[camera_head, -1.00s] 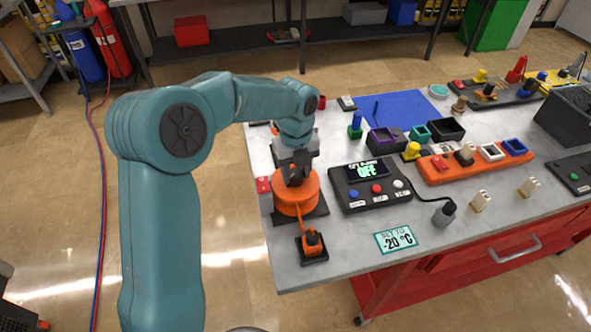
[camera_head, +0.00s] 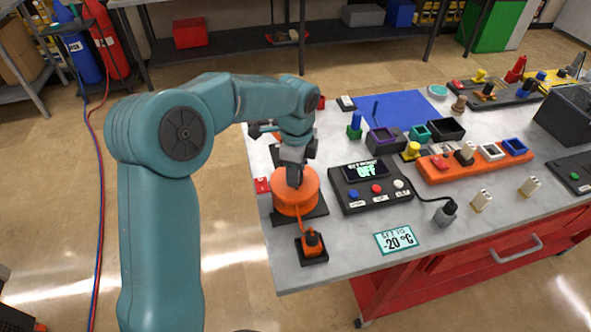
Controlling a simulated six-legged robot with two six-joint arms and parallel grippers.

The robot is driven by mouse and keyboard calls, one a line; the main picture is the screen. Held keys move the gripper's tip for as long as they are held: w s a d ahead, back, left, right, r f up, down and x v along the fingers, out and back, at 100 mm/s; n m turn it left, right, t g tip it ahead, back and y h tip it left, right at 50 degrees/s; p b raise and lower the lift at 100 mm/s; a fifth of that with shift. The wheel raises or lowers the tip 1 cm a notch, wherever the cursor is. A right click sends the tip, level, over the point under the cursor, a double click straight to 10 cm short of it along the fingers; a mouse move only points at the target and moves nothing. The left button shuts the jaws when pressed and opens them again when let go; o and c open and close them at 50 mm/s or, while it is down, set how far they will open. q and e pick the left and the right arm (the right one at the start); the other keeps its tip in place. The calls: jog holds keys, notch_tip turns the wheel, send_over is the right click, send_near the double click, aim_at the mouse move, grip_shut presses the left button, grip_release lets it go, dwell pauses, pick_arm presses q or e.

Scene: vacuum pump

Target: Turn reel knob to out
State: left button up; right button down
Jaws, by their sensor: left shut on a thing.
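The orange reel (camera_head: 294,196) stands on a dark base near the left edge of the table. An orange cord runs from it to an orange plug (camera_head: 312,241) on a small black block in front. My left gripper (camera_head: 295,178) points down over the top of the reel, shut on the reel knob. The knob itself is hidden by the gripper, so its setting does not show. My right gripper is not in view.
A black control box (camera_head: 372,187) with a display reading OFF stands right of the reel. A card (camera_head: 396,240) reading -20 °C lies in front. A small red block (camera_head: 262,185) sits left of the reel. An orange tray (camera_head: 470,166) lies farther right.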

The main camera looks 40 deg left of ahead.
pick_arm(q)
jog(key=n, duration=0.4)
jog(key=shift+w+r+n+b, duration=0.1)
jog(key=shift+w+n+b, duration=0.05)
jog(key=shift+n+b, duration=0.15)
jog(key=n, duration=0.5)
jog(key=shift+a+b, duration=0.1)
jog(key=shift+b, duration=0.25)
jog(key=n, duration=0.5)
jog(key=shift+w+a+r+b, duration=0.1)
jog(key=shift+b, duration=0.2)
jog(key=n, duration=0.4)
jog(key=shift+a+n+b, duration=0.1)
jog(key=shift+n+b, duration=0.2)
jog(key=shift+b, duration=0.05)
jog(key=n, duration=0.4)
jog(key=shift+b, duration=0.35)
jog(key=n, duration=0.5)
jog(key=shift+a+b, duration=0.1)
jog(key=shift+b, duration=0.25)
jog(key=n, duration=0.4)
jog(key=shift+s+b, duration=0.2)
jog(key=shift+b, duration=0.1)
jog(key=shift+s+n, duration=0.1)
jog(key=shift+n, duration=2)
jog(key=shift+b, duration=0.3)
